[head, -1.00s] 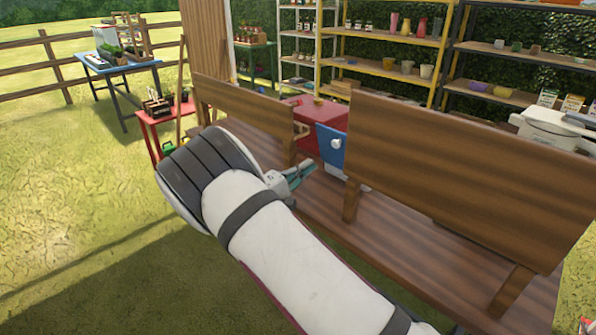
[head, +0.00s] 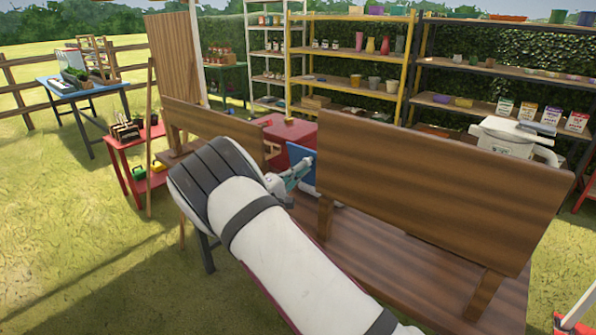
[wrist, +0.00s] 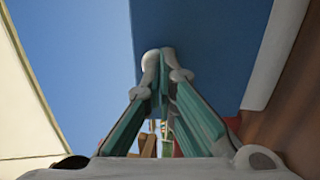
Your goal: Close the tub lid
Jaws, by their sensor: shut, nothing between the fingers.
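A blue panel with a pale edge, which looks like the raised tub lid (head: 300,152), stands steeply in a gap behind the wooden boards in the head view. In the wrist view the blue panel (wrist: 210,40) fills the upper middle, its pale rim to the right. My gripper (head: 308,162) is shut and empty, its tips in front of the panel. In the wrist view my gripper (wrist: 160,62) has its tips together, overlapping the panel's left edge; I cannot tell if they touch it. The tub body is mostly hidden by the board and my arm.
A red box (head: 287,135) sits behind the panel. A tall wooden backboard (head: 440,190) stands close on the right, and a lower board (head: 215,130) on the left. Open grass lies to the left.

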